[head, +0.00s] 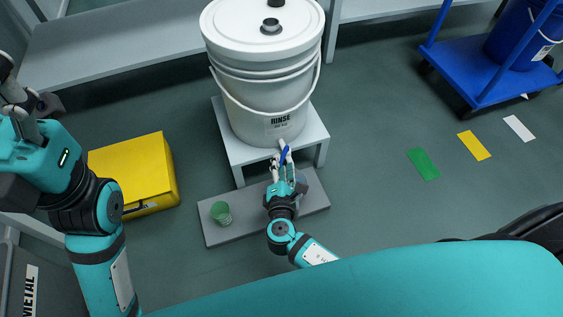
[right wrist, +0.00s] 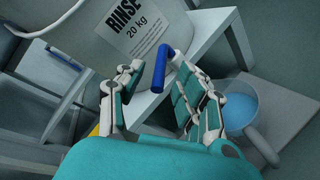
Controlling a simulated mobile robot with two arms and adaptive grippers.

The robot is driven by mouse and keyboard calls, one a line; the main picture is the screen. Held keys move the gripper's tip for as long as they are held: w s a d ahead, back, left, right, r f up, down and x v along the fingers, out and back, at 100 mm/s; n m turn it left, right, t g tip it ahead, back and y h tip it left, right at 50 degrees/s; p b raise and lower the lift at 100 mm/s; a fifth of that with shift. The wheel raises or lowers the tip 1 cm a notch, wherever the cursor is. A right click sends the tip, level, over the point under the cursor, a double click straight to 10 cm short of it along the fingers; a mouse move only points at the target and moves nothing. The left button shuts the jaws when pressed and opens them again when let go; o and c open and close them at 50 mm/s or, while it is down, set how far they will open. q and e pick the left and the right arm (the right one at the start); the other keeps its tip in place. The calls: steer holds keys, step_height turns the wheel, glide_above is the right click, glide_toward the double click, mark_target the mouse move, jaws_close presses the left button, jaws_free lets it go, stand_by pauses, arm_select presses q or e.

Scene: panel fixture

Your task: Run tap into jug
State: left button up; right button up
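A white bucket labelled RINSE (head: 262,95) stands on a low white stand. Its white tap (right wrist: 178,56) has a blue lever (right wrist: 160,68), which also shows in the head view (head: 284,154). My right gripper (head: 283,162) is at the tap. In the right wrist view its fingers (right wrist: 160,92) are apart, with the lever between their tips; contact is unclear. A clear jug (right wrist: 245,112), bluish inside, stands below and right of the tap, partly hidden behind my gripper in the head view (head: 301,183). My left gripper (head: 22,98) is at the left edge, partly cut off.
A green cup (head: 221,212) stands on the grey board (head: 240,228) left of the jug. A yellow box (head: 130,170) lies farther left. A blue trolley (head: 490,75) with a blue bin is at upper right. The floor right of the stand is clear, with coloured tape marks.

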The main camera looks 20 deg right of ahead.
mark_target(283, 158)
steer(key=shift+b+x, duration=0.3)
steer(key=shift+x, duration=1.1)
steer(key=shift+c, duration=0.4)
jaws_close()
